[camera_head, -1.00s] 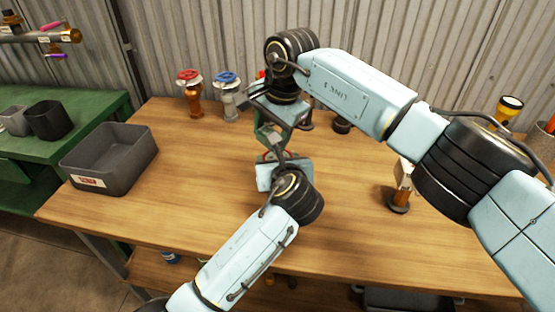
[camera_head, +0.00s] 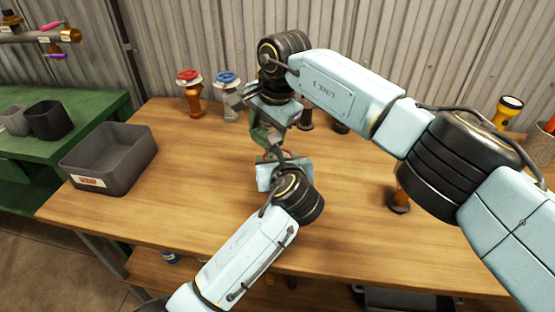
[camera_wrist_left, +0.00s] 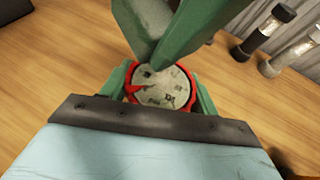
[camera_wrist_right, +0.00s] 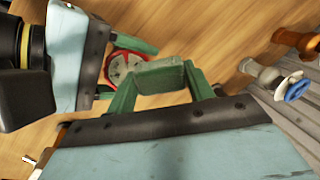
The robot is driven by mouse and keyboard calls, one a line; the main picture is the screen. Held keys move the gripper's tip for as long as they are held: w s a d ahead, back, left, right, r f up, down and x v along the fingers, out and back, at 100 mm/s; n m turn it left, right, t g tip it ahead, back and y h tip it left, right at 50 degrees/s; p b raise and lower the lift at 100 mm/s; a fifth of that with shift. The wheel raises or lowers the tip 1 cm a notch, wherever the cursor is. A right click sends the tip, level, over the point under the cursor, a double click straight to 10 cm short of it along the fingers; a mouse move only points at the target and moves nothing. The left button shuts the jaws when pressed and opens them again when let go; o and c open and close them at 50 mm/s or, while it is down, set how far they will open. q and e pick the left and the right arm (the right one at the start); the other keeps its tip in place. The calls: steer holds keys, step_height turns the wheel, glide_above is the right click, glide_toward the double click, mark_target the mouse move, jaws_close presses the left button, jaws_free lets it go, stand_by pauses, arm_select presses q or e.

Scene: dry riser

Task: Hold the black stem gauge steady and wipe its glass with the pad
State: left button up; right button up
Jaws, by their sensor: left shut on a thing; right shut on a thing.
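The gauge (camera_wrist_left: 163,88) has a round pale dial with dark smudges and a red rim. It also shows in the right wrist view (camera_wrist_right: 124,66); its stem is hidden. My left gripper (camera_wrist_right: 119,70) is shut on it above the wooden table, its green fingers on either side of the rim. My right gripper (camera_wrist_right: 160,82) is shut on the grey-green pad (camera_wrist_right: 158,74). In the left wrist view, the pad (camera_wrist_left: 156,16) and right fingers overlap the dial's upper edge. I cannot tell whether the pad touches the glass. In the head view, the arms mostly hide both.
A red-wheeled valve (camera_head: 190,92) and a blue-wheeled valve (camera_head: 228,95) stand at the back. A dark grey bin (camera_head: 110,160) sits at the table's left. A brown-based item (camera_head: 399,201) is partly behind my right arm. The front left of the wooden table (camera_head: 175,205) is clear.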

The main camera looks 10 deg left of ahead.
mark_target(272, 156)
steer(key=shift+f, duration=0.7)
steer(key=shift+d, duration=0.1)
steer(key=shift+s+d, duration=0.35)
steer(key=shift+d, duration=0.2)
steer(key=shift+s+d, duration=0.35)
steer(key=shift+d, duration=0.2)
steer(key=shift+w+a+f, duration=0.1)
steer(key=shift+w+a, duration=0.25)
steer(key=shift+a, duration=0.25)
steer(key=shift+w+a+f, duration=0.1)
steer(key=shift+w+a, duration=0.2)
steer(key=shift+a, duration=0.25)
steer(key=shift+s+d+r, duration=0.1)
steer(key=shift+s+d, duration=0.25)
steer(key=shift+d, duration=0.25)
steer(key=shift+s+d, duration=0.3)
steer(key=shift+d, duration=0.25)
steer(key=shift+w+a+r, duration=0.1)
steer(key=shift+w+a, duration=0.25)
steer(key=shift+a, duration=0.2)
steer(key=shift+w+a+r, duration=0.1)
steer(key=shift+w+a, duration=0.25)
steer(key=shift+a, duration=0.2)
steer(key=shift+s+d+f, duration=0.1)
steer(key=shift+s+d, duration=0.25)
steer(key=shift+d, duration=0.2)
steer(key=shift+s+d+f, duration=0.1)
steer(key=shift+s+d, duration=0.2)
steer(key=shift+d, duration=0.25)
